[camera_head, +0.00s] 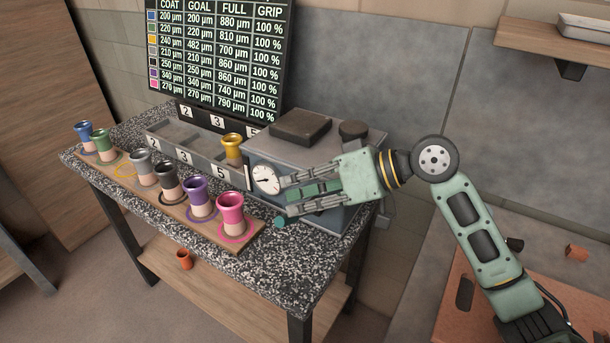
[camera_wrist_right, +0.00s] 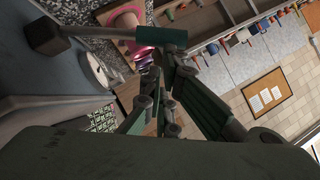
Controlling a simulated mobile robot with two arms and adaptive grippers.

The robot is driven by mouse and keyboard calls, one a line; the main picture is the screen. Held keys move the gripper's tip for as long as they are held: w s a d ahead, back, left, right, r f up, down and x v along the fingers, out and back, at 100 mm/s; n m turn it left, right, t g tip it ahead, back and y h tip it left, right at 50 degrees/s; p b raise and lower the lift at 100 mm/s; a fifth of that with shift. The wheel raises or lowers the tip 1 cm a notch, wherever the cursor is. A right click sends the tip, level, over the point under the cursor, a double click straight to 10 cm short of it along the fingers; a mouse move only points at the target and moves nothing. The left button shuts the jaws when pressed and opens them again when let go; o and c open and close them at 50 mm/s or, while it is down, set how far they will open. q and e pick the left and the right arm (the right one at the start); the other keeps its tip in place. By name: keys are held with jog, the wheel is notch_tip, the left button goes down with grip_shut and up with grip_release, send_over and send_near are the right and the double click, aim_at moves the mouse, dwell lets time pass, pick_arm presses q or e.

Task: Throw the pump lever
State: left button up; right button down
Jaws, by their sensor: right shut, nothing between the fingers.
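The pump is a grey box (camera_head: 310,150) with a round white dial (camera_head: 266,180) at the right end of the speckled bench. The pump lever's teal grip (camera_head: 280,221) shows just below my right gripper's fingertips; the rest is hidden by the gripper. In the right wrist view the lever (camera_wrist_right: 160,36) is a dark teal cylinder on a thin rod, beyond the fingers. My right gripper (camera_head: 287,195) is shut and empty in front of the pump; its fingers (camera_wrist_right: 165,90) point toward the grip. I cannot tell whether they touch it. My left gripper is not in view.
Several cups, including a pink one (camera_head: 231,212) and a purple one (camera_head: 198,196), stand on a wooden board left of the lever. A yellow cup (camera_head: 232,147) sits in the numbered rack (camera_head: 197,165). A readout board (camera_head: 215,60) stands behind.

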jog(key=shift+f, duration=0.35)
